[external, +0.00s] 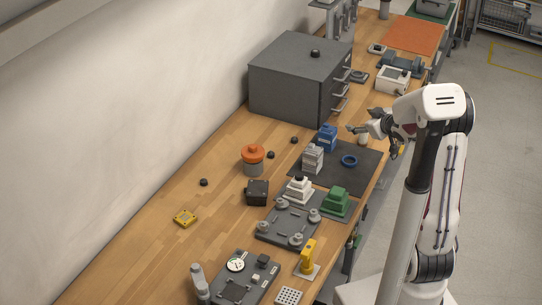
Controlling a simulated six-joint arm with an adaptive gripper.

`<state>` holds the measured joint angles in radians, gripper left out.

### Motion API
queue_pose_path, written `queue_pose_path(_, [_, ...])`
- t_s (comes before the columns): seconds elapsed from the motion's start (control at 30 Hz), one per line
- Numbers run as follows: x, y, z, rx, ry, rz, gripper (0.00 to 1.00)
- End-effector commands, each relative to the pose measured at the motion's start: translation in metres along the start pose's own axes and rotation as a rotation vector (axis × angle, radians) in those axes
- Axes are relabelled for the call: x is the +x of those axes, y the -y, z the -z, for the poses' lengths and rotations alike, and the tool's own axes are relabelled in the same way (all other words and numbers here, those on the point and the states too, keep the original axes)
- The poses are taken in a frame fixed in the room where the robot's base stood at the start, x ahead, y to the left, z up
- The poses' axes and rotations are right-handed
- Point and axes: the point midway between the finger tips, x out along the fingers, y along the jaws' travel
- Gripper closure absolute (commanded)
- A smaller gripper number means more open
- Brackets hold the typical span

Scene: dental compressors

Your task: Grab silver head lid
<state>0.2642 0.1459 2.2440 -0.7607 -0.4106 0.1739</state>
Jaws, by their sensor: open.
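A silver-grey finned block (313,158) stands on the dark mat (352,178), just in front of a blue block (326,138). It looks like the silver head lid, but at this size I cannot be sure. My gripper (366,128) is open and empty, above the right part of the mat. It is to the right of the silver block and apart from it. A blue ring (349,160) lies flat on the mat below my gripper.
A large grey drawer cabinet (285,80) stands behind the mat. A white stepped part (298,190) and a green one (336,203) stand in front. An orange-topped jar (253,158) and a dark box (257,191) are at left.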

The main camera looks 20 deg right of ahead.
Motion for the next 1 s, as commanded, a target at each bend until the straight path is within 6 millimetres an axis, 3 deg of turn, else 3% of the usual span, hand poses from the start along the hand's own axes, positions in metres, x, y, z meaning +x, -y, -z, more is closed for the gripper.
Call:
queue_pose_path(0.2, [0.035, 0.015, -0.009, -0.017, -0.082, 0.098, 0.4])
queue_pose_path(0.5, [0.067, 0.044, -0.026, -0.009, -0.203, 0.257, 0.4])
queue_pose_path(0.73, [0.079, 0.071, -0.045, 0.029, -0.298, 0.394, 0.4])
queue_pose_path(1.0, [0.078, 0.1, -0.066, 0.098, -0.404, 0.55, 0.4])
